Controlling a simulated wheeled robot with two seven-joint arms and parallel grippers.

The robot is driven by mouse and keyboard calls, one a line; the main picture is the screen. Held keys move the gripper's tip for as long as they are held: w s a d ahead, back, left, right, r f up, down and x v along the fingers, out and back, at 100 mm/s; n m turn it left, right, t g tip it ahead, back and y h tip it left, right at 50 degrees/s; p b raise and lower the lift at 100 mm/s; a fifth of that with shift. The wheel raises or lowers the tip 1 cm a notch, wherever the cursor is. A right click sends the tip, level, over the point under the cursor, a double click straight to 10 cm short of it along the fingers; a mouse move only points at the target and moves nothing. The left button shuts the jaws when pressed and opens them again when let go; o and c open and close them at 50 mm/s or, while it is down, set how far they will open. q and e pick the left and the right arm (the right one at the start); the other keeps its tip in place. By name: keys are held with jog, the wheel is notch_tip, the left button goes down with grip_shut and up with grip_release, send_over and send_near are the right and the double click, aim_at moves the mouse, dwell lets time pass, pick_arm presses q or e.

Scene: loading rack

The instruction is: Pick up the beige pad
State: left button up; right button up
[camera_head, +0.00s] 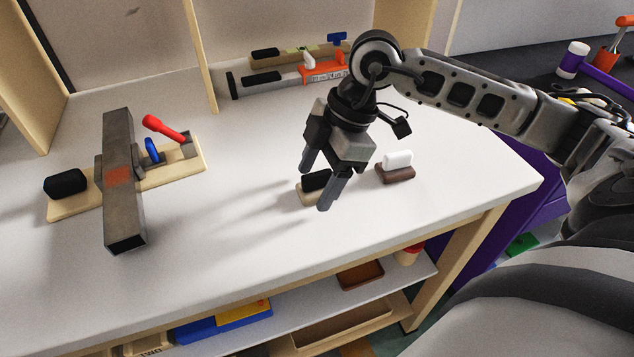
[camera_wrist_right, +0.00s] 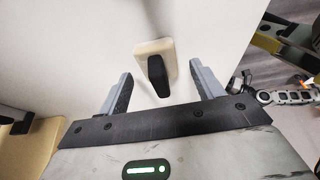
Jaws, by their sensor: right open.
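The beige pad (camera_head: 308,197) is a small beige block with a black grip on top, lying on the white tabletop. In the right wrist view the beige pad (camera_wrist_right: 143,47) lies ahead of the fingers, roughly centred between them, with its black grip (camera_wrist_right: 157,74) pointing toward the gripper. My right gripper (camera_head: 315,188) is open and points down above the pad; it is empty. One finger partly hides the pad in the head view. In the right wrist view both fingers of my right gripper (camera_wrist_right: 163,91) stand apart. My left gripper is not in view.
A brown pad with a white grip (camera_head: 395,169) lies just right of the beige pad. A wooden board with a grey bar and red-handled clamp (camera_head: 123,180) lies at left. Levels and tools (camera_head: 300,70) lie at the back. The table's front edge (camera_head: 400,240) is near.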

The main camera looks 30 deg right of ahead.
jog(key=shift+a+f, duration=0.1)
jog(key=shift+f, duration=0.2)
jog(key=c, duration=1.2)
jog(key=shift+o, duration=0.2)
jog(key=shift+r, duration=0.15)
jog(key=shift+r, duration=0.2)
notch_tip(320, 180, up, 2)
jog(key=shift+w+r, duration=0.1)
jog(key=shift+r, duration=0.15)
pick_arm(q)
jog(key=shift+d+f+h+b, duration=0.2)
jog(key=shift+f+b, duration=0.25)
jog(key=shift+b, duration=0.75)
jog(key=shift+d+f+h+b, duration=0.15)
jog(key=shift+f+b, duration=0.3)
jog(key=shift+b, duration=0.75)
pick_arm(e)
jog(key=s+a+r, duration=0.1)
jog(key=s+r, duration=0.8)
jog(key=s, duration=0.5)
jog(key=shift+a+r, duration=0.35)
jog(key=shift+r, duration=0.05)
